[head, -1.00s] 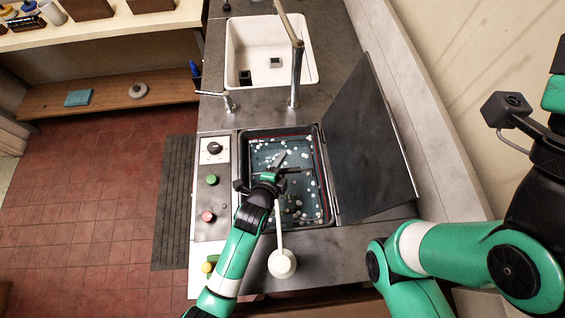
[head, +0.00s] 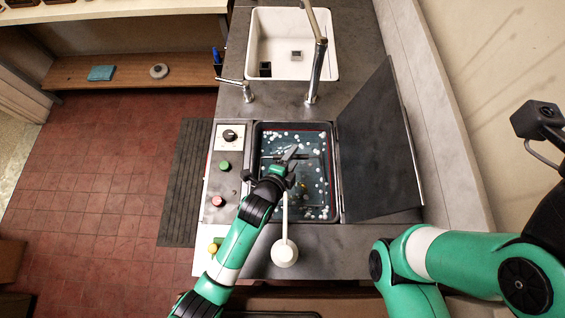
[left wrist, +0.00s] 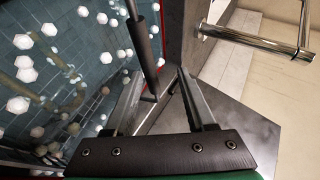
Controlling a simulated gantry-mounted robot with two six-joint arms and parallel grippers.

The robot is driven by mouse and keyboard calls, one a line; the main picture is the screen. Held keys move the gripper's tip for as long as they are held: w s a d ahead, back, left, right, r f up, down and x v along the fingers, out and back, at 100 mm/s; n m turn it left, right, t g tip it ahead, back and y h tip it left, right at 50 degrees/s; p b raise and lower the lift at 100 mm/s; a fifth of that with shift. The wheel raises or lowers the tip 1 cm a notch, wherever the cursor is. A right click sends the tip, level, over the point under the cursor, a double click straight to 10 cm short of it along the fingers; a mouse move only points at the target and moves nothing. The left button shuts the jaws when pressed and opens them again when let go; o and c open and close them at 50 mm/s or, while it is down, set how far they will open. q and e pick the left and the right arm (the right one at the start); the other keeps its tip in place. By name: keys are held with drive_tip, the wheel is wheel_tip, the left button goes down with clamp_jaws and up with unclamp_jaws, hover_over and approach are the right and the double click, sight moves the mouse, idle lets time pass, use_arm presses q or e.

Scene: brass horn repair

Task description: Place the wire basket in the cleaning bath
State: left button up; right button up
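The cleaning bath (head: 256,143) is open in the counter, with bluish liquid and many white bubbles in it; its liquid also shows in the left wrist view (left wrist: 70,85). My left gripper (head: 292,158) is over the bath. In the left wrist view its two fingers (left wrist: 156,73) are apart, with a dark cylindrical bar (left wrist: 142,40) in the gap between them or just beyond. I cannot tell whether the bar belongs to the wire basket or whether the fingers touch it. No clear basket outline shows.
A dark raised lid (head: 380,150) stands right of the bath. A control panel (head: 226,175) with a knob and buttons is on its left. A white round-ended implement (head: 284,253) lies in front. A white sink (head: 290,45) with a tap (head: 318,70) is behind.

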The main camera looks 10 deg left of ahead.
use_arm(q)
drive_tip(key=p+v, duration=0.3)
drive_tip(key=v, duration=0.7)
drive_tip(key=shift+s, duration=0.2)
drive_tip(key=w+a+r+n+t, duration=0.2)
drive_tip(key=w+r+n, duration=0.1)
drive_tip(key=r, duration=0.7)
drive_tip(key=w+a+r+n+t, duration=0.1)
drive_tip(key=w+r+n+t, duration=0.15)
drive_tip(key=r, duration=0.75)
drive_tip(key=w+a+r+n+t, duration=0.2)
drive_tip(key=w+r+n+t, duration=0.15)
drive_tip(key=r, duration=0.65)
drive_tip(key=s+a+r+n+t, duration=0.3)
drive_tip(key=s+r, duration=0.1)
drive_tip(key=r, duration=0.6)
drive_tip(key=s+a+r+n+t+y, duration=0.1)
drive_tip(key=s+a+r+n+t, duration=0.1)
drive_tip(key=r, duration=0.8)
drive_tip(key=s+a+r+n+t+y, duration=0.1)
drive_tip(key=s+a+r+n+t, duration=0.2)
drive_tip(key=r, duration=0.8)
drive_tip(key=s+a+n, duration=0.1)
drive_tip(key=s, duration=0.1)
drive_tip(key=shift+s+a+n+t, duration=0.2)
drive_tip(key=shift+s+n+t, duration=0.1)
drive_tip(key=shift+s, duration=0.1)
